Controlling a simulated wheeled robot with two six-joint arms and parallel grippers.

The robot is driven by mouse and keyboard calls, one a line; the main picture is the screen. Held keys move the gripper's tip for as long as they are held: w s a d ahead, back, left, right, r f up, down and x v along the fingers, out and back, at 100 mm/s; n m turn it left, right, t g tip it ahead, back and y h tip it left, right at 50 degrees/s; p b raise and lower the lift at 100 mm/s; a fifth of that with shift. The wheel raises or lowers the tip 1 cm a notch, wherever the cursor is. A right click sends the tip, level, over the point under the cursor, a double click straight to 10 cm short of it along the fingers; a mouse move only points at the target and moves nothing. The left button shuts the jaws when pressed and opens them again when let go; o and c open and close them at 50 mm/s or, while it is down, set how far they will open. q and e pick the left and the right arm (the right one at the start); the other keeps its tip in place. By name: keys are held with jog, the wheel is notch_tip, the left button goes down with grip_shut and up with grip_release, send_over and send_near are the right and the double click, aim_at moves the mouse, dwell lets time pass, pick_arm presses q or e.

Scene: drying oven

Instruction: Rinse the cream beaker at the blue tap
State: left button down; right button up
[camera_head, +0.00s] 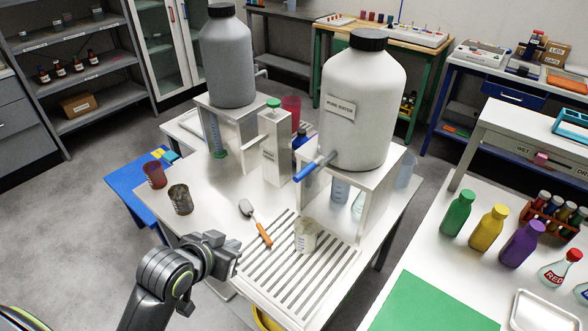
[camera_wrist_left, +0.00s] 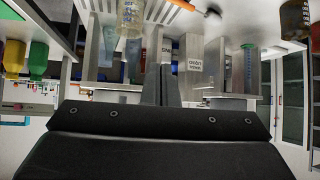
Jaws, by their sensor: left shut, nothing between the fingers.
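The cream beaker (camera_head: 305,237) stands upright on the slatted drain grate (camera_head: 272,279), below and in front of the blue tap (camera_head: 305,174). The tap sticks out at the foot of a large white tank (camera_head: 362,110) labelled as pure water, raised on a white stand. My left gripper (camera_head: 236,259) is shut and empty at the grate's left side, apart from the beaker. In the left wrist view its fingers (camera_wrist_left: 160,85) are together, and the beaker (camera_wrist_left: 131,18) shows at the top. I do not see my right gripper.
An orange-handled brush (camera_head: 256,224) lies between my left gripper and the tank. A red cup (camera_head: 155,174) and a dark stained cup (camera_head: 180,199) stand at the table's left. A grey tank (camera_head: 228,60) stands behind. Coloured bottles (camera_head: 490,227) line the right-hand table.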

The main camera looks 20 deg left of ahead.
pick_arm(q)
jog(key=w+d+r+m+t+h, duration=0.1)
jog(key=w+r, duration=0.3)
jog(key=r, duration=0.4)
jog(key=w+d+r+m+t+h, duration=0.1)
jog(key=w+d+r+t+h, duration=0.2)
jog(key=r, duration=0.5)
jog(key=shift+w+d+m, duration=0.3)
jog(key=shift+w+d, duration=0.1)
jog(key=shift+d, duration=0.2)
jog(key=p, duration=0.1)
send_near(309, 168)
jog(key=w+d+r, duration=0.1)
jog(key=w+r, duration=0.3)
jog(key=shift+w+d+f+p, duration=0.1)
jog(key=shift+w+f+p, duration=0.1)
jog(key=shift+f, duration=0.95)
jog(key=shift+w+f+p, duration=0.2)
jog(key=shift+w+f, duration=0.05)
jog(key=shift+f, duration=0.85)
